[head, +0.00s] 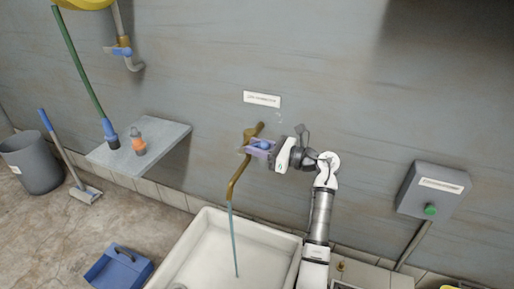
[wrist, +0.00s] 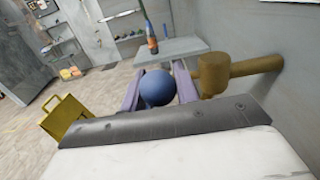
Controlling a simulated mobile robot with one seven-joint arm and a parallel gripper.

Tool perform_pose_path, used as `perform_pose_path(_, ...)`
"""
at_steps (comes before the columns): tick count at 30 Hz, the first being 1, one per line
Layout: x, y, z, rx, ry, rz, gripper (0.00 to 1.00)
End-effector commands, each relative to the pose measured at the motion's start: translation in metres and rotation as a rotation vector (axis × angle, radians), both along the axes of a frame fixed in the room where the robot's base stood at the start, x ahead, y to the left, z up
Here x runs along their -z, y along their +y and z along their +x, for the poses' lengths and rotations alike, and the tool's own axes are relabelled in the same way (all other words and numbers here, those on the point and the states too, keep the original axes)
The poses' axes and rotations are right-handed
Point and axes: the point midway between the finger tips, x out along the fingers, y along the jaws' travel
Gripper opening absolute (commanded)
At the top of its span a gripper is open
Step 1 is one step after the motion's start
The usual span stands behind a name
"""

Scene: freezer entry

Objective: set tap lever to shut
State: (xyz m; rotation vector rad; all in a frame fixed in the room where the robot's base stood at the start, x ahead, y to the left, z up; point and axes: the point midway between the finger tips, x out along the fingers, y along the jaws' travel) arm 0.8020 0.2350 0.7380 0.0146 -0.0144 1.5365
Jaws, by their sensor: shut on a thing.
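The brass tap (head: 237,181) sticks out from the grey wall above a white sink (head: 205,249). A thin blue stream of water (head: 234,240) runs from its spout down into the sink. My gripper (head: 259,148) is at the tap's body, reaching in from the right. In the wrist view my gripper (wrist: 158,92) has its two purple fingers shut on a round blue knob, the tap lever (wrist: 158,87). The brass tap body (wrist: 215,72) stands just right of the fingers. The rest of the lever is hidden behind the knob and my gripper.
A grey shelf (head: 172,135) on the wall left of the tap holds an orange bottle (head: 138,142). A grey control box (head: 432,190) with a green button is on the wall at right. A blue dustpan (head: 118,268) lies on the floor left of the sink.

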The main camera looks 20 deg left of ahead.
Motion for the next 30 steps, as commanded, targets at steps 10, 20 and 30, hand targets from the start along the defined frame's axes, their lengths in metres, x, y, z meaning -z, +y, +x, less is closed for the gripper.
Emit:
perform_pose_path(10, 0.021, -0.005, 0.0, 0.0, -0.006, 0.171, 0.0)
perform_pose_path(20, 0.032, -0.009, 0.0, 0.0, -0.014, 0.375, 0.0)
perform_pose_path(30, 0.034, -0.009, -0.001, -0.001, -0.018, 0.497, 0.0)
